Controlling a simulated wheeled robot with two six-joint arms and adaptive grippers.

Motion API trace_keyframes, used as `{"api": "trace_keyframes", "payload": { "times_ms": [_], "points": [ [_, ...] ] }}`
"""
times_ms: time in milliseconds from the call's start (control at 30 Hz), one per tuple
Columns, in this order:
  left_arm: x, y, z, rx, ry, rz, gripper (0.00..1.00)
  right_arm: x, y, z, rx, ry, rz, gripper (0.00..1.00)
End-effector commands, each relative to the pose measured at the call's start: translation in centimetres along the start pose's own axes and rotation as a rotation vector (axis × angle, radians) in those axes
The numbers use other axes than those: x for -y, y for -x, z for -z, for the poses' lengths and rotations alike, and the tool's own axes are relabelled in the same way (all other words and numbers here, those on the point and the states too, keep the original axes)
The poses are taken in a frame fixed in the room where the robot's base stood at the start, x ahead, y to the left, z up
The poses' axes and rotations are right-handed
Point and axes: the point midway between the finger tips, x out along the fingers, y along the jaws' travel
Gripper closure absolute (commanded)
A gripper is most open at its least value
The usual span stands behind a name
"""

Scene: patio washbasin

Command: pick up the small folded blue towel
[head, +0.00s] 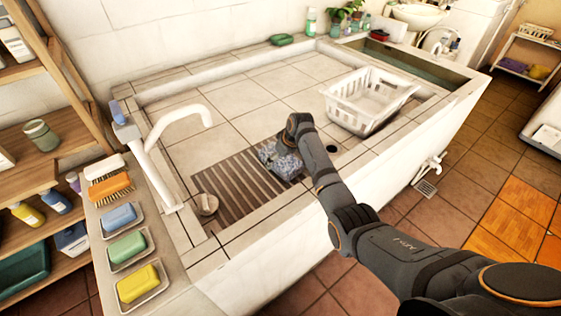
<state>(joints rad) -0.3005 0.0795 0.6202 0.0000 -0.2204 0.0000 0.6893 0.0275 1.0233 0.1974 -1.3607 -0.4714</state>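The small folded blue towel (281,164) looks grey-blue and patterned. It lies on the right end of the dark slatted rack (228,188) in the tiled basin. My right arm reaches in from the lower right, and its gripper (290,138) is right at the towel's back edge, above or touching it. The fingers are hidden or too small to make out, so I cannot tell whether they are open or shut on the towel. My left gripper is not in view.
A white plastic basket (367,101) stands in the basin to the right of my gripper. A white faucet (178,125) rises at the left. A round beige item (206,204) sits at the rack's left end. Soap dishes and brushes (109,187) line the left ledge.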

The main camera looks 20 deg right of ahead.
Motion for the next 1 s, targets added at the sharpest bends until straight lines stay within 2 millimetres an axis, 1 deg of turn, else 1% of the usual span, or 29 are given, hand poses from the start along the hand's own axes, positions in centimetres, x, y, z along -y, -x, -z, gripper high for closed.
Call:
{"api": "trace_keyframes", "payload": {
  "times_ms": [33, 400, 433, 667, 767, 867, 933, 1000],
  "points": [
    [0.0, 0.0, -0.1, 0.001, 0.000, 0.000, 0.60, 0.0, 0.0, 0.0, 0.000, 0.000, 0.000, 0.10],
    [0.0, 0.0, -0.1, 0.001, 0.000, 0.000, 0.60, 0.0, 0.0, 0.0, 0.001, 0.000, 0.000, 0.60],
    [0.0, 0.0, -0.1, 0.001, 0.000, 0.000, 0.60, 0.0, 0.1, 0.0, -0.001, 0.000, 0.000, 0.62],
    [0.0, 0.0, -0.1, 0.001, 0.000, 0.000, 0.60, 0.0, 0.1, 0.1, -0.001, 0.000, 0.000, 0.62],
    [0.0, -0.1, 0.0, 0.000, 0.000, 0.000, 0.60, 0.0, 0.7, 0.3, -0.002, 0.000, -0.001, 0.62],
    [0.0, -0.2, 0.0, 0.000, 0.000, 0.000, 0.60, -0.1, 1.9, 0.9, -0.004, 0.001, -0.002, 0.62],
    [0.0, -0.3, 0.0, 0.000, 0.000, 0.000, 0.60, -0.1, 3.1, 1.4, -0.005, 0.001, -0.002, 0.62],
    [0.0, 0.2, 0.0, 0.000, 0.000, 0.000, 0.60, -0.4, 5.1, 0.6, -0.004, 0.000, -0.004, 0.62]
  ]
}}
